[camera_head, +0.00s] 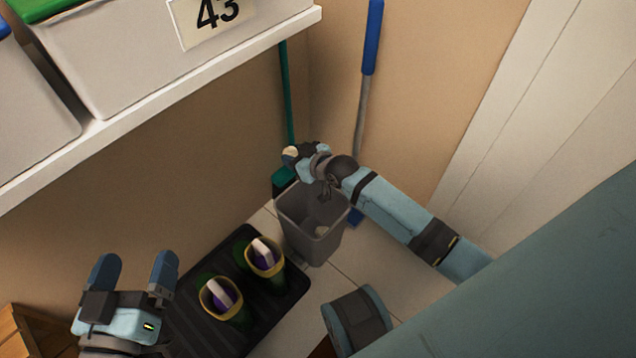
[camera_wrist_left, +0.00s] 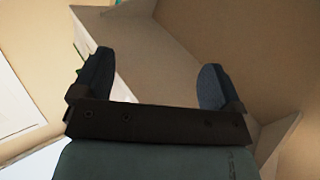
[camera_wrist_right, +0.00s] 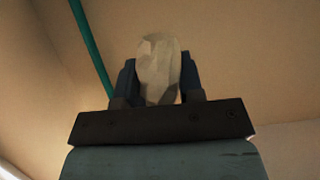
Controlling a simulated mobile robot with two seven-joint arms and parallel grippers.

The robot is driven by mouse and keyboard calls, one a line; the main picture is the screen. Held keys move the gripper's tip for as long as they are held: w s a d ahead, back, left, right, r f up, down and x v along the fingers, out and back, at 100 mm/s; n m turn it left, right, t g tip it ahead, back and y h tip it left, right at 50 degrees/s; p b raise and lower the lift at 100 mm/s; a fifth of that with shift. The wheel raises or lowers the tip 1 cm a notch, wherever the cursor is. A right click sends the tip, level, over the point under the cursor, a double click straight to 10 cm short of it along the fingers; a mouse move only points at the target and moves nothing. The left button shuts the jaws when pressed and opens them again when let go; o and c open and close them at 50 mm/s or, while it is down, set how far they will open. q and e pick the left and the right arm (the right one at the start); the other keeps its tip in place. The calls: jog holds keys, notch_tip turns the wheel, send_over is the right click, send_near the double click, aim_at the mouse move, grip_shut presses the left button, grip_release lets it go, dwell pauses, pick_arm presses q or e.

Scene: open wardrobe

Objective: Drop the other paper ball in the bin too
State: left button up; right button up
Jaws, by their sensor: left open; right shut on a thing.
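A grey bin (camera_head: 309,229) stands on the floor in the corner, and a pale crumpled ball (camera_head: 321,230) lies inside it. My right gripper (camera_head: 292,156) is shut on another pale paper ball (camera_head: 290,152), at the far left side above the bin. In the right wrist view the held paper ball (camera_wrist_right: 158,68) sits between the two fingers of my right gripper (camera_wrist_right: 158,85). My left gripper (camera_head: 136,272) is open and empty at the lower left; its fingers also stand apart in the left wrist view (camera_wrist_left: 155,88).
A black tray (camera_head: 185,315) holds green boots (camera_head: 235,312) with purple-white things in them. A blue-handled pole (camera_head: 371,40) and a green pole (camera_head: 286,95) lean in the corner behind the bin. A shelf (camera_head: 150,100) with grey boxes overhangs the upper left.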

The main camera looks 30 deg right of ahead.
pick_arm(q)
jog(key=w+f+m+b, duration=0.1)
jog(key=m+b, duration=0.1)
jog(key=b, duration=0.1)
jog(key=w+a+f+m+h+b, duration=0.1)
jog(key=m+b, duration=0.1)
jog(key=b, duration=0.2)
jog(key=shift+w+f+t+b, duration=0.2)
jog(key=shift+f+t+b, duration=0.05)
jog(key=shift+t+b, duration=0.05)
pick_arm(e)
jog(key=d+f, duration=0.2)
jog(key=f, duration=0.6)
jog(key=s+d+f, duration=0.1)
jog(key=d+f, duration=0.2)
jog(key=f, duration=0.6)
jog(key=shift+s+d+f, duration=0.2)
jog(key=shift+s+d, duration=0.1)
jog(key=shift+d, duration=0.05)
